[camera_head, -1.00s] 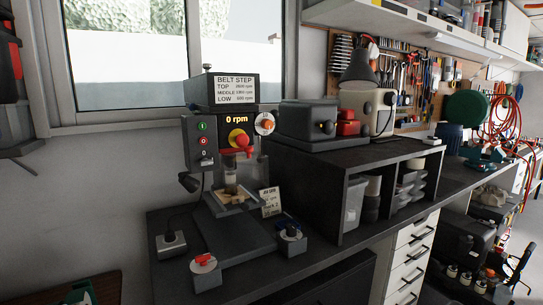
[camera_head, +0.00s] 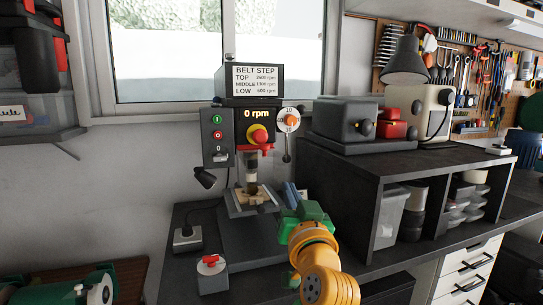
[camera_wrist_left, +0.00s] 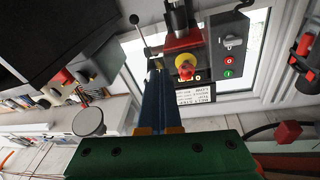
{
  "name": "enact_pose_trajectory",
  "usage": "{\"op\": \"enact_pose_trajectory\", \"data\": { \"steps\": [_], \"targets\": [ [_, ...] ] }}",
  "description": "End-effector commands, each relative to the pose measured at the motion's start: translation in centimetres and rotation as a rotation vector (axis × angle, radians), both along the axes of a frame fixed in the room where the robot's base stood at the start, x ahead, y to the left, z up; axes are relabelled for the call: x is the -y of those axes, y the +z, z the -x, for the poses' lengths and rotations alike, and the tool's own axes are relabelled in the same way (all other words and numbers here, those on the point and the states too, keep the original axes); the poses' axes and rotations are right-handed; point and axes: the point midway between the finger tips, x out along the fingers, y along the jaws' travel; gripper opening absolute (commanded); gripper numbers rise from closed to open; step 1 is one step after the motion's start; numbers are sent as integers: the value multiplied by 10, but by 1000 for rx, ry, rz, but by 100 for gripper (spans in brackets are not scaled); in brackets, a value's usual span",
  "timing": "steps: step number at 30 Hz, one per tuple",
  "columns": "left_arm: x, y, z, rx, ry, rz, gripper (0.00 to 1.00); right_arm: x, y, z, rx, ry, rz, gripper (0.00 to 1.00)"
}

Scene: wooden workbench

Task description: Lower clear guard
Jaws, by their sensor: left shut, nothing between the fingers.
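The drill press (camera_head: 235,110) stands on the bench under the window, with "0 rpm" on its display. A red bracket (camera_head: 254,150) sits around the spindle below the head; it also shows in the left wrist view (camera_wrist_left: 183,42). The clear guard is see-through, and I cannot make out its edges or height. My left gripper (camera_head: 290,190), green with blue fingers, is to the right of the press table, below the bracket and apart from it. In the left wrist view its fingers (camera_wrist_left: 157,75) are shut and empty, pointing toward the press. My right gripper is not in view.
A wooden workpiece (camera_head: 256,196) lies on the press table. A lever with a dark knob (camera_head: 287,157) hangs on the head's right. A red-topped switch box (camera_head: 211,275) stands in front, and a black shelf unit (camera_head: 345,200) stands close on the right.

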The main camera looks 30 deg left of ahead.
Motion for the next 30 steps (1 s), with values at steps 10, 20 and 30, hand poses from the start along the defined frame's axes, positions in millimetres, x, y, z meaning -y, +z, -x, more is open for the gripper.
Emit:
{"op": "enact_pose_trajectory", "data": {
  "steps": [10,20,30],
  "targets": [
    [-14,100,28,246,106,-31,0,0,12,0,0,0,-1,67],
    [-65,127,-17,241,105,-32,0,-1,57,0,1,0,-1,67],
    [-75,88,-25,240,100,-30,0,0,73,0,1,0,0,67]
  ]
}}
